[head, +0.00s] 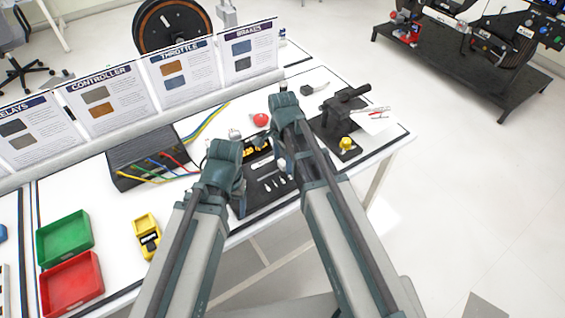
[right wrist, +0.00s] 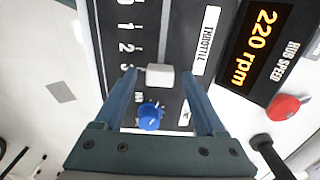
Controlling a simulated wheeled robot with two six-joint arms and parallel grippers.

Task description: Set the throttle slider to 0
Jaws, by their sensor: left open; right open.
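The throttle slider's pale knob (right wrist: 159,75) shows in the right wrist view on a dark panel, beside the THROTTLE label (right wrist: 207,40). A printed scale (right wrist: 125,48) runs along its left; the knob is roughly level with the 3. My right gripper (right wrist: 159,74) is open, one finger on each side of the knob, with a gap visible on both sides. In the head view the right gripper (head: 284,108) is above the table's dark control panel (head: 268,187), and the knob is not clear there. My left gripper (head: 222,155) is open at the panel's left side.
A blue knob (right wrist: 150,116) lies between the right fingers, nearer the palm. A display (right wrist: 257,48) reads 220 rpm, near a red button (right wrist: 286,107). A grey box with cables (head: 140,160), a yellow meter (head: 146,234) and green (head: 64,238) and red (head: 71,284) trays stand left.

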